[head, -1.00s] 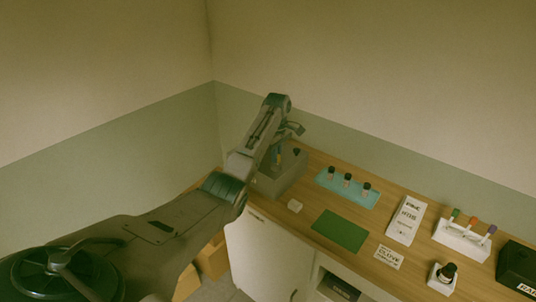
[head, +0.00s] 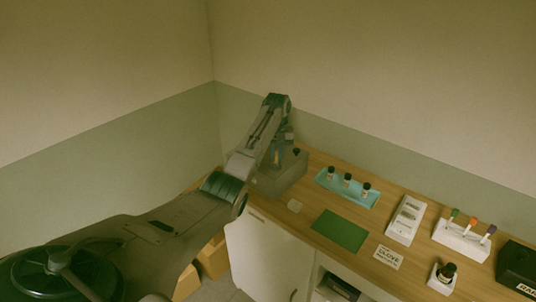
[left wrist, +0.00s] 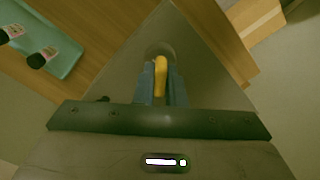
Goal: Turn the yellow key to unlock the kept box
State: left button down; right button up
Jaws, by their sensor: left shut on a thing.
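The yellow key (left wrist: 160,75) shows in the left wrist view, between the two blue fingers of my left gripper (left wrist: 160,84). The gripper is shut on it. The key stands at a round fitting (left wrist: 160,48) on the grey kept box. In the head view the grey box (head: 279,180) is at the left end of the counter, and my left gripper (head: 277,156) is over its top, partly hidden by my arm. A small dark knob (head: 296,152) is on the box's top. My right gripper is not in view.
On the counter are a teal tray (head: 324,184) with three small dark bottles, a green mat (head: 341,231), a white device (head: 405,220), a rack (head: 461,240) with coloured-top tubes, a label card (head: 388,257) and a black box (head: 517,268). Walls stand close behind the grey box.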

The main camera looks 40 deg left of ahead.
pick_arm(q)
jog(key=m, duration=0.7)
jog(key=shift+m, duration=0.3)
jog(key=c, duration=1.9)
grip_release()
jog(key=shift+c, duration=0.2)
jog(key=o, duration=0.5)
jog(key=shift+c, duration=0.2)
jog(key=shift+r, duration=3.5)
